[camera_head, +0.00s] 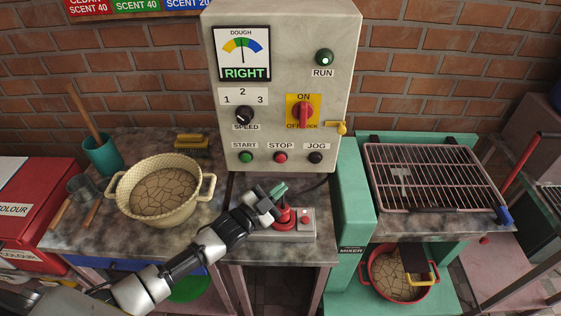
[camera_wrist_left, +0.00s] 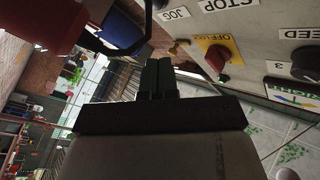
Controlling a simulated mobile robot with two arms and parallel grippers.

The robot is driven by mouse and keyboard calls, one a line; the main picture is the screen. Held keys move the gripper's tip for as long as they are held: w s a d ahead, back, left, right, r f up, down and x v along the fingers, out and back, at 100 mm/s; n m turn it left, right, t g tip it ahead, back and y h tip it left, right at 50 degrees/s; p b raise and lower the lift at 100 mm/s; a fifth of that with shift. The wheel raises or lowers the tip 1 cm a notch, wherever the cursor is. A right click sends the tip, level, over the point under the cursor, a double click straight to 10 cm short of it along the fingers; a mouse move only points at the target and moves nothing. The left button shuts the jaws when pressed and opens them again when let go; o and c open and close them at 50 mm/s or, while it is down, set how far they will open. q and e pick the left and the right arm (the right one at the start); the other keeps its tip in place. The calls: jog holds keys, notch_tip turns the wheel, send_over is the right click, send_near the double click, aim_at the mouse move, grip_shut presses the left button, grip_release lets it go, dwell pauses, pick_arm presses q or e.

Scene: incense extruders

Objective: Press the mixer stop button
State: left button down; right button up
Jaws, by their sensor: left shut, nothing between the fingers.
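The red STOP button (camera_head: 280,157) is on the lower front of the cream control box (camera_head: 350,60), between the green START button (camera_head: 246,157) and the black JOG button (camera_head: 316,157). My left gripper (camera_head: 279,189) is shut and empty, a little below the STOP button in the head view, apparently apart from it. In the left wrist view its dark fingers (camera_wrist_left: 158,76) are together, near the box's face. That view shows the STOP label (camera_wrist_left: 230,4) at its top edge, but not clearly the red button. My right gripper is not in view.
A red device on a grey base (camera_head: 300,238) stands under my left gripper. A red ON/OFF switch (camera_head: 303,113) and a yellow key-like part (camera_head: 340,128) stick out from the box. A cream basin (camera_head: 185,215) stands left, a wire rack (camera_head: 430,175) right.

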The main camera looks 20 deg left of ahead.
aim_at(281, 158)
pick_arm(q)
jog(key=w+a+b, duration=0.2)
jog(key=w+b, duration=0.2)
jog(key=w, duration=0.3)
jog(key=shift+w+b, duration=0.15)
jog(key=shift+b, duration=0.25)
dwell(1.6)
jog(key=shift+w+a, duration=0.15)
jog(key=shift+w, duration=0.1)
jog(key=shift+w+a+b, duration=0.15)
jog(key=shift+w+b, duration=0.35)
jog(key=shift+b, duration=0.1)
dwell(0.6)
jog(key=shift+s, duration=0.15)
jog(key=shift+s+d+p, duration=0.25)
jog(key=shift+s+p, duration=0.45)
jog(key=shift+s, duration=0.05)
